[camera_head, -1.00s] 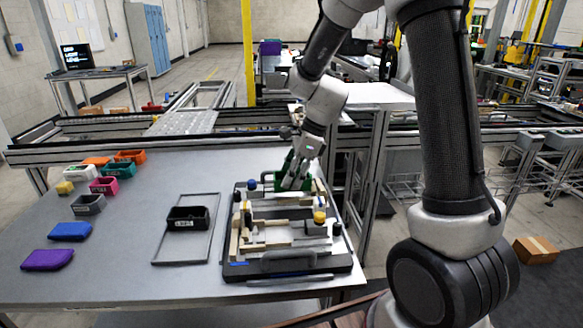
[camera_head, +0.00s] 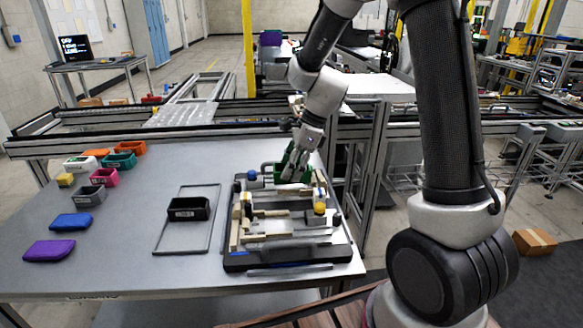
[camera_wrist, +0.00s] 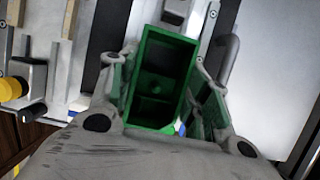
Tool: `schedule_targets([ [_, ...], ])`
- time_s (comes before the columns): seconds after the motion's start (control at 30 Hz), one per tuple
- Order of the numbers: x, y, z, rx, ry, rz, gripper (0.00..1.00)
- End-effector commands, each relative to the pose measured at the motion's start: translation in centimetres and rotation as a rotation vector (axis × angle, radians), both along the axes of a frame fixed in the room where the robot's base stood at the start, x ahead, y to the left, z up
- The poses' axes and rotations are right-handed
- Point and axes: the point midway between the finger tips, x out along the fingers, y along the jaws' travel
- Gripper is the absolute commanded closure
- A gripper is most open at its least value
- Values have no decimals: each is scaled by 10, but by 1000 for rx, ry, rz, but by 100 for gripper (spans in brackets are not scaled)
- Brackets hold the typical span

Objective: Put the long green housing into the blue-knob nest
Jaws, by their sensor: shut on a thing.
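The green housing (camera_wrist: 158,65) is an open-topped, long box with a divider inside, seen from above in the wrist view. My gripper (camera_wrist: 165,100) is shut on it, with a finger along each long side. In the head view my gripper (camera_head: 294,172) is at the far side of the fixture pallet (camera_head: 236,262), and the green housing (camera_head: 306,176) is mostly hidden behind the fingers. The blue knob (camera_head: 252,174) stands at the pallet's far left, left of the housing. I cannot tell whether the housing touches the nest floor.
A yellow knob (camera_head: 320,207) is at the pallet's right side. A black bin (camera_head: 188,209) sits in a flat grey frame (camera_head: 160,249) left of the pallet. Several coloured bins and blocks, including a purple one (camera_head: 49,250), line the table's left. The table between is clear.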

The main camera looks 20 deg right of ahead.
Motion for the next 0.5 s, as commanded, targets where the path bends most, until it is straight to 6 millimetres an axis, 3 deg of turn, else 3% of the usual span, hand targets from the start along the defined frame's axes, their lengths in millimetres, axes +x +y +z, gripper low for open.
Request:
schedule_targets([
  [0.5, 0, 0, -14, 0, 1, 0, 79],
])
